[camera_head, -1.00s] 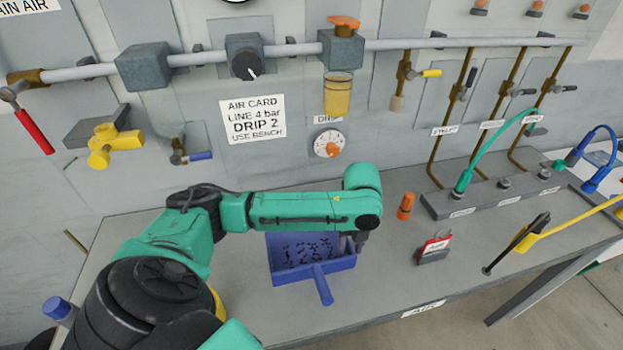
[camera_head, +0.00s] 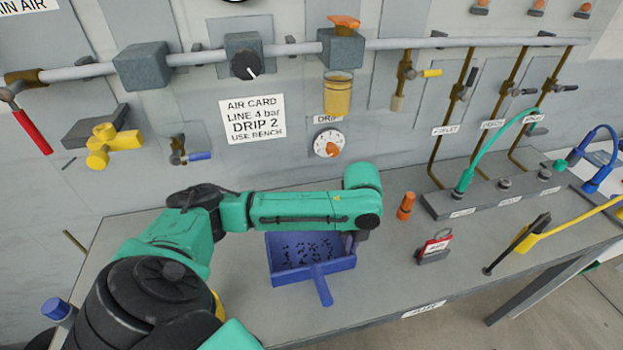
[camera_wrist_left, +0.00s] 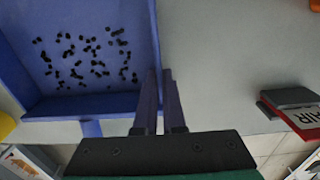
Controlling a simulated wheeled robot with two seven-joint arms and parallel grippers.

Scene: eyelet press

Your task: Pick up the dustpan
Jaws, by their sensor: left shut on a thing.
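The blue dustpan (camera_head: 292,276) is on the bench with its short handle (camera_head: 322,287) toward the front edge. Many small black bits lie inside it. My left gripper (camera_head: 356,240) points down at the dustpan's right side wall, partly hidden by my forearm. In the left wrist view, the fingers of my left gripper (camera_wrist_left: 160,82) are shut on the side wall of the dustpan (camera_wrist_left: 80,104), one finger on each side. I cannot tell any gap under the dustpan. My right gripper is not in view.
An orange plug (camera_head: 405,206) and a red-and-black padlock-like block (camera_head: 434,247) stand right of the dustpan. A grey manifold (camera_head: 490,196) with a green hose is farther right. Pipes and valves line the wall behind. The bench (camera_head: 385,285) is clear in front.

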